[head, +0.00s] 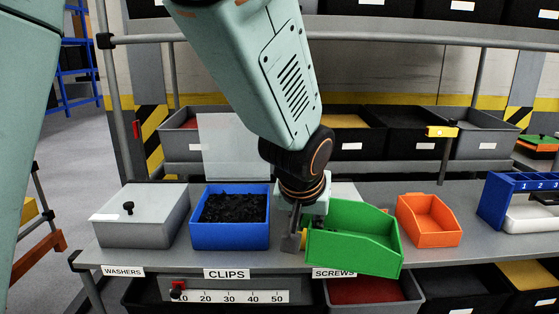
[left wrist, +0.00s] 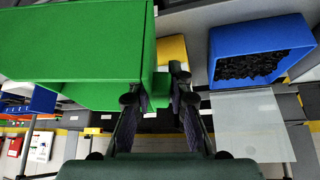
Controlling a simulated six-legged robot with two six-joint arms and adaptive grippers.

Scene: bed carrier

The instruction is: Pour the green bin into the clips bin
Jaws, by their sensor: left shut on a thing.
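The green bin (head: 352,252) is right of the clips bin in the head view, over the bench near the SCREWS label, and looks slightly tilted. Its contents cannot be made out. My left gripper (head: 297,232) is shut on the green bin's left side. In the left wrist view the bin (left wrist: 75,45) fills the upper left, its edge at the fingers (left wrist: 160,98). The clips bin is blue (head: 230,237), holds dark small pieces and stands behind the CLIPS label. It also shows in the left wrist view (left wrist: 260,84), apart from the green bin. My right gripper is not in view.
A grey lidded box (head: 143,222) stands left of the clips bin. An orange bin (head: 428,222) and a blue rack (head: 493,205) stand to the right. A translucent panel (head: 222,140) rises behind the clips bin. A shelf with several bins is behind.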

